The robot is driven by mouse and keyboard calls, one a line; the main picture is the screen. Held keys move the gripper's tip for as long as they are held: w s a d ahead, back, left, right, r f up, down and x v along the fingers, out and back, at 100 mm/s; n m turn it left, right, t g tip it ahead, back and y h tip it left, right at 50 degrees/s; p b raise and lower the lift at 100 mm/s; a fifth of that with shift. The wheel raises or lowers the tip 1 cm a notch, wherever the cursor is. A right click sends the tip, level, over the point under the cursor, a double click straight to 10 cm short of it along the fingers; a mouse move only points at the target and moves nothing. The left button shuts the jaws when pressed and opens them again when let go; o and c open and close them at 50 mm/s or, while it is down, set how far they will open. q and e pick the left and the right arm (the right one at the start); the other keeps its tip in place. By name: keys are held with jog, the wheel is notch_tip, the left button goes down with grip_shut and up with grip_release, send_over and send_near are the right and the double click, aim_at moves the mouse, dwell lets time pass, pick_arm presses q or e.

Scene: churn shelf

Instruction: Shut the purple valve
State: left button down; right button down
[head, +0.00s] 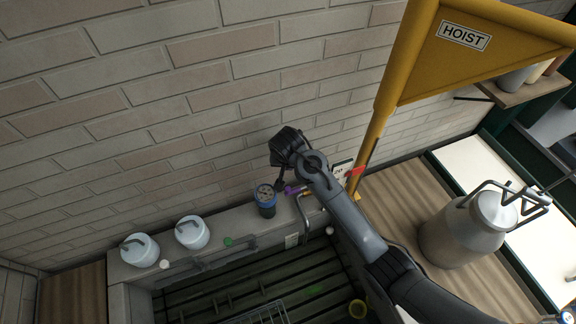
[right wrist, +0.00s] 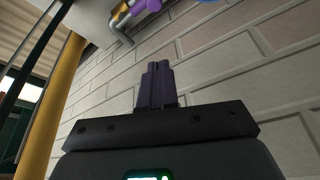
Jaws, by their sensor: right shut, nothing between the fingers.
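The purple valve (head: 291,190) is a small purple piece on the pipework by the brick wall, just left of my right arm in the head view. Purple parts (right wrist: 148,6) also show at the top edge of the right wrist view, cut off by the frame, so how far the valve is turned cannot be told. My right gripper (right wrist: 157,68) is shut and empty, its dark fingers apart from the purple parts. In the head view its fingertips (head: 279,187) appear close to the valve's left side. My left gripper is not in view.
A dark blue gauge-like cylinder (head: 266,203) stands just left of the valve. An orange fitting (right wrist: 122,16) sits beside the purple parts. The yellow hoist post (head: 368,150) rises on the right.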

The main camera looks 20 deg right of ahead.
jog(key=shift+w+d, duration=0.1)
jog(key=shift+w, duration=0.3)
jog(key=shift+f, duration=0.1)
jog(key=p, duration=0.3)
send_over(298, 190)
jog(key=w+a, duration=0.2)
jog(key=a, duration=0.1)
notch_tip(298, 190, down, 10)
jog(key=shift+d, duration=0.1)
dwell(0.4)
